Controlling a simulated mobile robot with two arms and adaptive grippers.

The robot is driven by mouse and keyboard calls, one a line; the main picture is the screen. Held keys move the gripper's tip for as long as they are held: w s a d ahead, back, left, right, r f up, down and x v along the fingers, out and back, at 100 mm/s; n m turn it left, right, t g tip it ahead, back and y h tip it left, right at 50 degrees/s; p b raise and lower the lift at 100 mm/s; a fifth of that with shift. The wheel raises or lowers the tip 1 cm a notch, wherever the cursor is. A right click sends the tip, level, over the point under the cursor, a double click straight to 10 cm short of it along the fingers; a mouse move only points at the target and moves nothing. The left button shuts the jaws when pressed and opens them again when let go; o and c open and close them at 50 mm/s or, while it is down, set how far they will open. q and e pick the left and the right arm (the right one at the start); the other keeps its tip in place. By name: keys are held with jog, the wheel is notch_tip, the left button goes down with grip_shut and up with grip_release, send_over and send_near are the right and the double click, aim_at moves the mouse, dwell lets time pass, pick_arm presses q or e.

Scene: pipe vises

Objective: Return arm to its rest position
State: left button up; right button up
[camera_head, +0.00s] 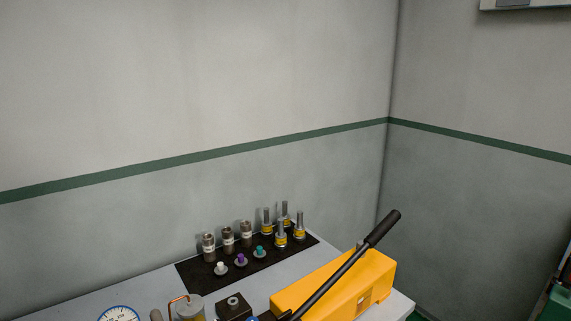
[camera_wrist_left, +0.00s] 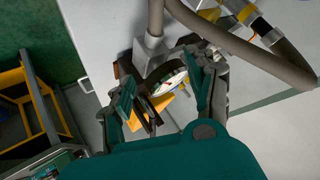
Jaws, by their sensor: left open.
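In the left wrist view, my left gripper (camera_wrist_left: 162,88) is open, with its dark, teal-padded fingers spread apart. Neither gripper shows in the head view. My right gripper is in no view.
A light grey bench (camera_head: 150,285) carries a black mat (camera_head: 195,281) with several metal fittings, a black block (camera_head: 234,308), and a yellow unit (camera_head: 377,277) with a raised black-gripped lever (camera_head: 383,228). A thick grey hose (camera_wrist_left: 235,45) crosses the wrist view near my fingers. A yellow frame (camera_wrist_left: 42,97) stands left.

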pick_arm(q)
jog(key=s+a+f+n+g, duration=0.2)
jog(key=s+f+g, duration=0.1)
jog(key=s, duration=0.6)
jog(key=s+a+f+n+g, duration=0.2)
jog(key=s+a+g, duration=0.1)
jog(key=s, duration=0.5)
jog(key=s+f+g+b, duration=0.25)
jog(key=f+b, duration=0.85)
jog(key=f, duration=2.7)
jog(key=s+a+f+b, duration=0.1)
jog(key=s+f+b, duration=0.3)
jog(key=s+f, duration=0.4)
jog(key=s+a+f+b, duration=0.1)
jog(key=s+f+b, duration=0.2)
jog(key=s+f, duration=0.5)
notch_tip(320, 180, down, 7)
jog(key=shift+s+a+f+g+y+b, duration=0.1)
jog(key=shift+s+a+g+y+b, duration=0.15)
jog(key=shift+s+g+y+b, duration=0.1)
